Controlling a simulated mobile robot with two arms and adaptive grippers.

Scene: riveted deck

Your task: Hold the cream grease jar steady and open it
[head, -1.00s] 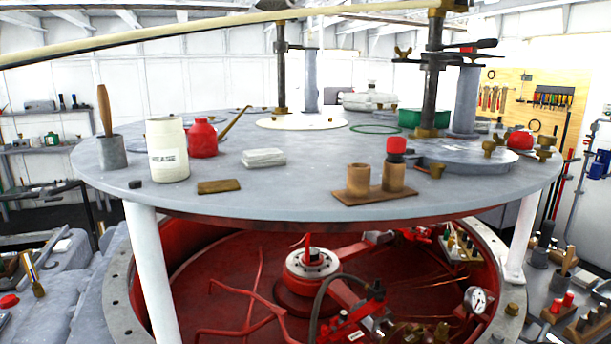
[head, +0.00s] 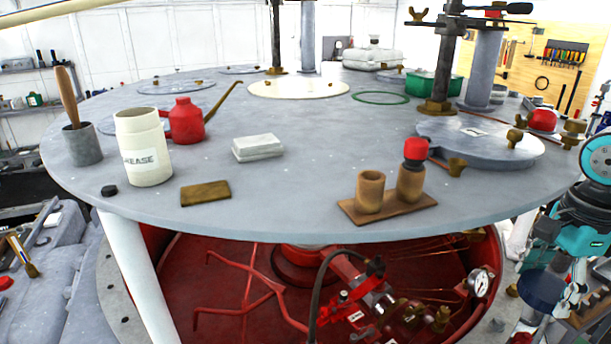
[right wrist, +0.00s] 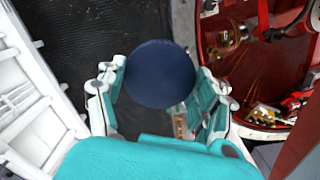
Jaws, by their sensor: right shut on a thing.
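The cream grease jar (head: 148,168), with a GREASE label, stands upright on the left part of the round grey table (head: 300,195). Its top (head: 137,118) is the same cream colour. My right gripper (head: 552,296) is low at the right edge, beyond the table's rim and far from the jar. It is shut on a dark blue round thing (head: 541,286). In the right wrist view this thing (right wrist: 160,73) sits between the fingers and shows a flat round face. My left gripper is not in view.
A red oil can (head: 186,122) stands close behind the jar, and a brush pot (head: 82,145) stands left of it. A brown block (head: 206,193), pale slabs (head: 258,148) and a wooden cup holder (head: 388,207) lie to the right. Posts rise at the back.

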